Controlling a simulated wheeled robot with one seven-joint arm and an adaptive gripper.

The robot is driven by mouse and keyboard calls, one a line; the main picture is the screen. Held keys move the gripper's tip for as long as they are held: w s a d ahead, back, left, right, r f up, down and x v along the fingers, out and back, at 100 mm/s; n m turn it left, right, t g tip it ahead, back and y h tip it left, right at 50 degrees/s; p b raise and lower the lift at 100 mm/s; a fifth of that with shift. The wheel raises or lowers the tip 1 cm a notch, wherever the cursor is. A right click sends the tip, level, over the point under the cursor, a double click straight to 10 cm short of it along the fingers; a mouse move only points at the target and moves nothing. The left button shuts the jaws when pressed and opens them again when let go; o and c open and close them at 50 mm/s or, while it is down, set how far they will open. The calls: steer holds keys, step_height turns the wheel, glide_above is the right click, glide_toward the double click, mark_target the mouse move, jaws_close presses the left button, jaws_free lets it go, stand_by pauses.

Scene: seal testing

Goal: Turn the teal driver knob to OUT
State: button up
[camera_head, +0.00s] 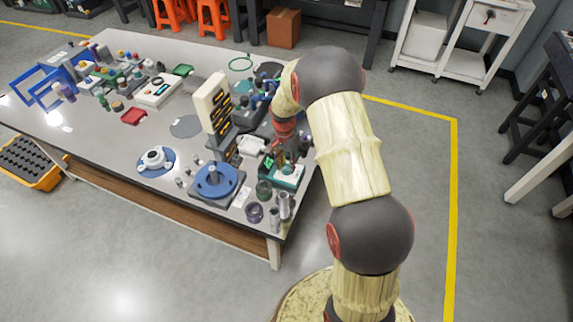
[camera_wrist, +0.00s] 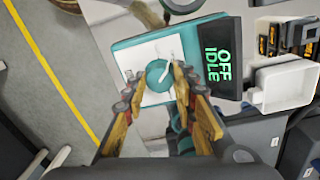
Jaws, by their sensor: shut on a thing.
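The teal driver box (camera_wrist: 125,47) lies below my gripper in the wrist view, with a white plate on its face. Its dark display (camera_wrist: 222,60) reads OFF and IDLE in green. The teal knob (camera_wrist: 157,74) with a pale pointer line sits on the white plate. My gripper (camera_wrist: 158,80) has its two fingers on either side of the knob and is shut on it. The knob's lower part is partly hidden by the fingers. In the head view the driver box (camera_head: 289,178) is at the table's right end, and my gripper largely hides the knob.
A white open tray (camera_wrist: 285,88) stands right of the display in the wrist view. In the head view a blue round fixture (camera_head: 216,181) and metal cylinders (camera_head: 284,207) are near the box. The table's right edge is close, with open floor beyond.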

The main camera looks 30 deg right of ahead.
mark_target(285, 167)
steer(key=n+p, duration=0.2)
steer(key=n, duration=0.2)
steer(key=shift+r, duration=0.1)
steer(key=shift+n+p, duration=0.7)
steer(key=shift+n, duration=0.9)
steer(key=o, duration=1.2)
steer(key=shift+c, duration=0.2)
step_height(285, 167, up, 12)
steer(key=shift+a, duration=0.25)
steer(key=shift+w+n, duration=0.1)
steer(key=shift+n, duration=0.2)
